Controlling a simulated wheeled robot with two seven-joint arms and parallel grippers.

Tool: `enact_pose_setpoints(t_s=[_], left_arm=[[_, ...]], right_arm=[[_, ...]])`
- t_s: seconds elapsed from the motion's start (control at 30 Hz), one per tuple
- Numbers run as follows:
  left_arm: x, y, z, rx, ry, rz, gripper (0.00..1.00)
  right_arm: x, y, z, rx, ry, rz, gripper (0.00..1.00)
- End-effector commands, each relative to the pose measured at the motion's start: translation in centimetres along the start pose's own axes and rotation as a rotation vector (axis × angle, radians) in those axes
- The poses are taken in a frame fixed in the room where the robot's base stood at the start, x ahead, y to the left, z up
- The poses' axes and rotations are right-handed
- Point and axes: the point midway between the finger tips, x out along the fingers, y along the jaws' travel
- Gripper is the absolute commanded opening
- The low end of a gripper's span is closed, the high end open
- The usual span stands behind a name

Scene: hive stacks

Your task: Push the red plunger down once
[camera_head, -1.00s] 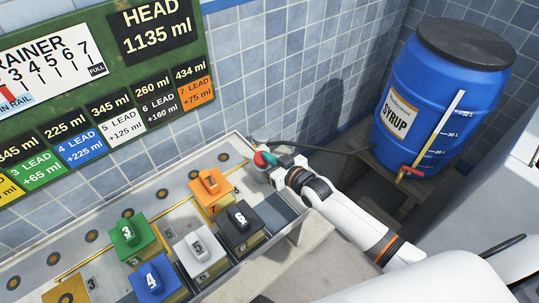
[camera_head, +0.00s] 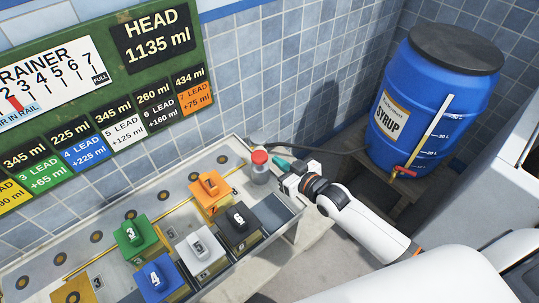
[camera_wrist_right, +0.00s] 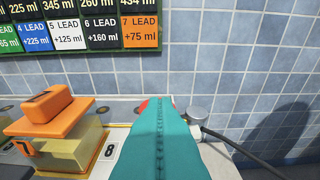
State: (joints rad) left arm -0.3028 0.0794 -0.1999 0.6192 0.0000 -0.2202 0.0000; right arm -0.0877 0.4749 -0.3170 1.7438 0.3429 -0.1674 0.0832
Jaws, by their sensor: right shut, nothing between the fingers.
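The red plunger (camera_head: 259,157) is a red cap on a grey, bottle-like body at the right end of the bench tray. It looks raised above the body. My right gripper (camera_head: 281,163), with teal fingers, is shut and empty just right of the plunger, at about cap height. A small gap seems to lie between them. In the right wrist view the shut teal fingers (camera_wrist_right: 160,130) fill the middle. A sliver of red cap (camera_wrist_right: 144,105) shows past them, and the rest is hidden. My left gripper is not in view.
Numbered blocks stand on the tray, the orange 7 block (camera_head: 211,190) and black 6 block (camera_head: 238,224) nearest the plunger. A dark hose (camera_head: 330,151) runs behind the gripper toward the blue syrup barrel (camera_head: 440,95). A green board (camera_head: 100,90) hangs on the wall.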

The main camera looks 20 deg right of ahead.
Motion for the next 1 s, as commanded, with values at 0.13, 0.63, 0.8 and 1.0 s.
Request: enact_pose_setpoints(t_s=[0.13, 0.63, 0.8, 1.0], left_arm=[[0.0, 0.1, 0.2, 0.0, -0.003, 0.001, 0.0], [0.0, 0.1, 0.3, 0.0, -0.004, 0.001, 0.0], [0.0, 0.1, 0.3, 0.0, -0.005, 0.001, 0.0], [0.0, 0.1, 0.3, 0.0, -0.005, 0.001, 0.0]], right_arm=[[-2.4, 0.0, 0.0, 0.0, 0.0, 0.0, 0.0], [-3.7, 0.0, 0.1, 0.0, -0.002, 0.0, 0.0], [-3.7, 0.0, 0.1, 0.0, -0.002, 0.0, 0.0], [-3.7, 0.0, 0.1, 0.0, -0.002, 0.0, 0.0]])
